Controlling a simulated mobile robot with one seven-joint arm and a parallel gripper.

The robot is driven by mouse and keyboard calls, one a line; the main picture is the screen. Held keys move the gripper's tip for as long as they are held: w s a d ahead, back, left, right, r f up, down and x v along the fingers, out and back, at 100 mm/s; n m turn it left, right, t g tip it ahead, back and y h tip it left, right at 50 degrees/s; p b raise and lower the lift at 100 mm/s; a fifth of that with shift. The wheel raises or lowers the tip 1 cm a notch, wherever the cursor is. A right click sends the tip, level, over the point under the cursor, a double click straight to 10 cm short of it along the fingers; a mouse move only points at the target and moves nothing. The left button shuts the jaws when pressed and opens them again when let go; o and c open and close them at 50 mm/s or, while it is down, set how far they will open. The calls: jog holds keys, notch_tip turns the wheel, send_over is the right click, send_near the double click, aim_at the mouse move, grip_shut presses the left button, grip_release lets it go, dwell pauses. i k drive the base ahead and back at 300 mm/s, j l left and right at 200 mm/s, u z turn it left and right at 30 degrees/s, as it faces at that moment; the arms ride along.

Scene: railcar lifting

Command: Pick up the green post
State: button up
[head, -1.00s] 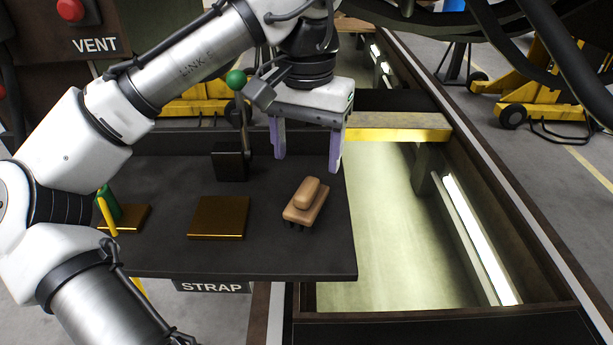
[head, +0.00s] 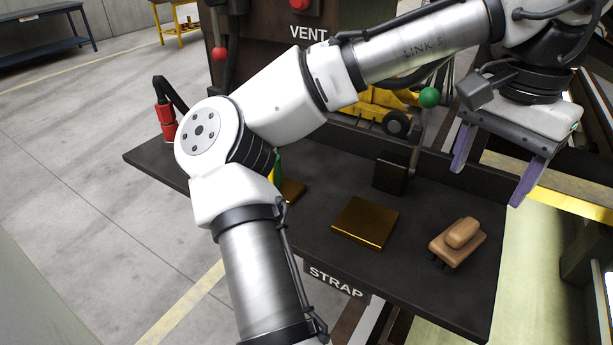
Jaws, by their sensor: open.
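The green post (head: 278,165) shows only as a thin sliver just right of my arm's elbow, which hides most of it. It appears to stand on a small brass plate (head: 293,190) on the dark bench, with a yellow part beside it. My gripper (head: 488,178) is at the upper right, pointing down near the bench's back right edge. Its two purple-grey fingers are spread wide with nothing between them. It is well to the right of the post and apart from it.
On the dark bench (head: 330,255) are a brass square plate (head: 365,222), a tan block (head: 458,241) and a green-knobbed lever (head: 429,97). A red-and-black device (head: 167,120) stands at the left end. A lit pit (head: 540,245) opens right of the bench.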

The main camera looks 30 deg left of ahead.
aim_at(290, 189)
jog(key=i+u, duration=0.1)
jog(key=u, duration=0.3)
jog(key=i+l+u, duration=0.1)
jog(key=u, duration=0.3)
jog(key=l+u, duration=0.15)
jog(key=u, duration=0.25)
jog(key=i, duration=0.05)
